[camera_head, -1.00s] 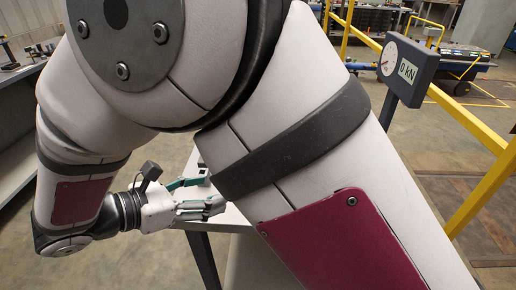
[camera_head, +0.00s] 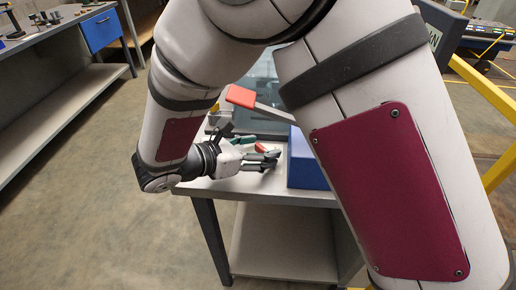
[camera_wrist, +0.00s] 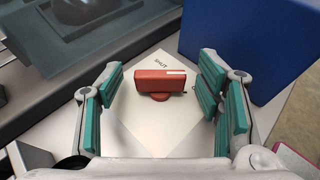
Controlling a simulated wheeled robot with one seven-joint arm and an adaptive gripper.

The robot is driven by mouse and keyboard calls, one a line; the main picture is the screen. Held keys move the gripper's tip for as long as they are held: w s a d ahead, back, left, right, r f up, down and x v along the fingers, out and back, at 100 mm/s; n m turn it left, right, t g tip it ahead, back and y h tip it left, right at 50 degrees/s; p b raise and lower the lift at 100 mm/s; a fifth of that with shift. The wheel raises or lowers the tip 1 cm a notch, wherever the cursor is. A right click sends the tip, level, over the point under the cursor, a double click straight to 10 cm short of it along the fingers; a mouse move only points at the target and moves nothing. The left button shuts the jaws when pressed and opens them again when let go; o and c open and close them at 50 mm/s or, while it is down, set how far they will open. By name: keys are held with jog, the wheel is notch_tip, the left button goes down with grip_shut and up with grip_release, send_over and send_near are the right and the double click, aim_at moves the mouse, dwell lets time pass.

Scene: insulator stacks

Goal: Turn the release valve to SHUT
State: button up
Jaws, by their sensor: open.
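The release valve's red handle (camera_wrist: 163,82) lies crosswise in the wrist view, with a pale stripe along its upper right edge. It sits on a pale plate (camera_wrist: 150,125) marked SHUT (camera_wrist: 161,59) just beyond the handle. My gripper (camera_wrist: 160,74) is open, its teal-padded fingers left and right of the handle with gaps on both sides. In the head view my gripper (camera_head: 275,155) is low over the workbench (camera_head: 215,187). A small red part (camera_head: 262,148), seemingly the handle, shows by its fingers, mostly hidden.
A blue block (camera_head: 303,165) stands close to the right of my gripper, also in the wrist view (camera_wrist: 252,38). A red-ended lever (camera_head: 240,97) rises behind. A dark glassy case (camera_wrist: 85,45) lies at upper left. Open floor (camera_head: 100,190) is left of the bench.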

jog(key=c, duration=1.2)
jog(key=shift+o, duration=0.2)
jog(key=shift+s+n+t+y, duration=0.1)
jog(key=shift+n+t+y, duration=0.2)
jog(key=shift+d+n+t+y+b, duration=0.15)
jog(key=shift+n+t+y+b, duration=0.15)
jog(key=shift+n+t+y, duration=0.55)
jog(key=n+y+b, duration=0.1)
jog(key=n+t+y+b, duration=0.1)
jog(key=n+y, duration=0.1)
jog(key=shift+s+d+f+n+t+y, duration=0.1)
jog(key=shift+d+f+n+t+y, duration=0.05)
jog(key=shift+d+n+t+y, duration=0.1)
jog(key=n+y+b, duration=0.3)
jog(key=b, duration=0.4)
jog(key=shift+d+f+t, duration=0.1)
jog(key=shift+d+t, duration=0.05)
jog(key=shift+t, duration=0.15)
jog(key=shift+n+y+b, duration=0.3)
jog(key=shift+y+b, duration=0.4)
jog(key=shift+b, duration=0.55)
jog(key=shift+r+n+y+b, duration=0.2)
jog(key=shift+n+y+b, duration=0.4)
jog(key=shift+b, duration=0.75)
